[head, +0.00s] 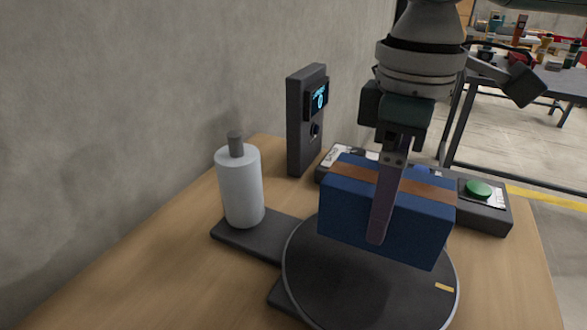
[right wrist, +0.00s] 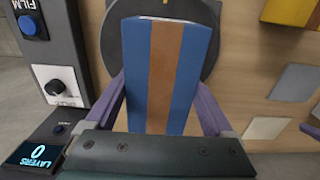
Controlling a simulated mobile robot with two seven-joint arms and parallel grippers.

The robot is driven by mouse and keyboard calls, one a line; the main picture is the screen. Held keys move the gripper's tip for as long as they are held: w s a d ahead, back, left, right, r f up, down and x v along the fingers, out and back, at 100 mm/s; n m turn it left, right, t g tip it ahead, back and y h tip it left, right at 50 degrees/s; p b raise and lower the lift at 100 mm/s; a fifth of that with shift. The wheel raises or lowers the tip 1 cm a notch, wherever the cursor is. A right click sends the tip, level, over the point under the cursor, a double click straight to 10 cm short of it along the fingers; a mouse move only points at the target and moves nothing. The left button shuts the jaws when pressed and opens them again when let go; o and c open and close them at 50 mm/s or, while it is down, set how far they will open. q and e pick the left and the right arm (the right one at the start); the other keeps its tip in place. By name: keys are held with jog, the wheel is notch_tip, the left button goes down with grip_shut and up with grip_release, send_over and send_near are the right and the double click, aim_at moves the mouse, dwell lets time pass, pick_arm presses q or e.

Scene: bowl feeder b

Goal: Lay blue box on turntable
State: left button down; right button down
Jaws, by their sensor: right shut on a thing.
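The blue box (head: 345,220) has a brown stripe along its top and is held over the turntable. My right gripper (head: 388,212) points down and is shut on the box, one finger across the near face; the far finger is mostly hidden. In the right wrist view the box (right wrist: 190,70) sits between both purple fingers. The turntable (head: 310,268) is a round dark disc with a small yellow mark near its right rim. The box hides its back part, and I cannot tell whether the box touches it.
A white film roll (head: 241,190) stands on a dark base left of the turntable. A dark post with a lit display (head: 303,125) stands behind. A control panel with a green button (head: 478,188) lies behind the box. Bare wooden tabletop (head: 170,270) is at left.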

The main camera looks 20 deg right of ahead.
pick_arm(q)
jog(key=shift+f+b, duration=0.55)
jog(key=shift+f, duration=0.1)
pick_arm(e)
notch_tip(320, 180, down, 5)
jog(key=shift+f, duration=0.1)
jog(key=shift+w+f, duration=0.1)
jog(key=shift+f, duration=0.1)
pick_arm(q)
jog(key=shift+d, duration=0.1)
pick_arm(e)
grip_release()
pick_arm(q)
notch_tip(320, 180, up, 3)
jog(key=p, duration=0.2)
jog(key=shift+f+p, duration=0.2)
jog(key=shift+p, duration=0.1)
pick_arm(e)
notch_tip(320, 180, up, 12)
jog(key=shift+r, duration=0.1)
pick_arm(q)
jog(key=shift+r, duration=0.1)
pick_arm(e)
jog(key=shift+a, duration=0.1)
